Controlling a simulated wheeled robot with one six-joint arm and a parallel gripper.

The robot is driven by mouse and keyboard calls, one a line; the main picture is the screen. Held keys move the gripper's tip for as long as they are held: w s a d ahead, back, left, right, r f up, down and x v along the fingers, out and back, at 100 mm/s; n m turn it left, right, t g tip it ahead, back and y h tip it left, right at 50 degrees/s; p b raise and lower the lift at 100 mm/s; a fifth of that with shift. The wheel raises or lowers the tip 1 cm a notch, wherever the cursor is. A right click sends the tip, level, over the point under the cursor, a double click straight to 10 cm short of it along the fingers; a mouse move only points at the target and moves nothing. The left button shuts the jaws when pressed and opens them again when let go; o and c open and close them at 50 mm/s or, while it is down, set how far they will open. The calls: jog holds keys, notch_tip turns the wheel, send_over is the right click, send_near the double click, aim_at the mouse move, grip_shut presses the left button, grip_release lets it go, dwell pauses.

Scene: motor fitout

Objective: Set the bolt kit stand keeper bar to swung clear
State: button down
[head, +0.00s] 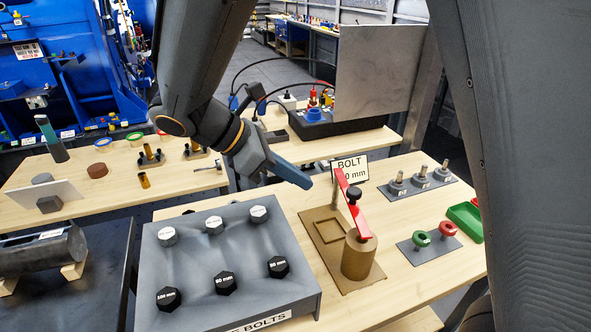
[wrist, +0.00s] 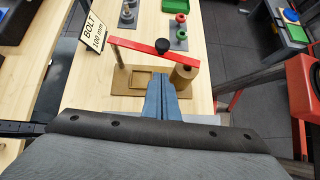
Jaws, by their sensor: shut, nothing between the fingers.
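The bolt kit stand (head: 327,229) is a brown base plate with a square recess, a thick round post (head: 358,258) and a thin post. It also shows in the wrist view (wrist: 127,94). The red keeper bar (head: 345,182) with a black knob (head: 354,194) spans from the thin post across to the top of the thick post. In the wrist view the bar (wrist: 135,46) lies across the stand, just beyond my fingertips. My gripper (head: 308,184) is shut and empty, left of the bar. In the wrist view its blue fingers (wrist: 161,78) point toward the bar, apparently apart from it.
A sign (head: 350,168) reading BOLT stands behind the stand. A grey bolt rack (head: 190,255) is left of it. Mounts with studs (head: 420,180), green and red rings (head: 422,239) and a green tray (head: 466,222) are on the right. Bare wood lies between them.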

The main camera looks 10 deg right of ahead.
aim_at(351, 193)
jog(key=w+d+f+p, duration=0.1)
jog(key=d+f, duration=0.3)
jog(key=d, duration=0.4)
jog(key=shift+w+f+p, duration=0.2)
jog(key=shift+f+p, duration=0.1)
jog(key=shift+p, duration=0.6)
jog(key=shift+d, duration=0.1)
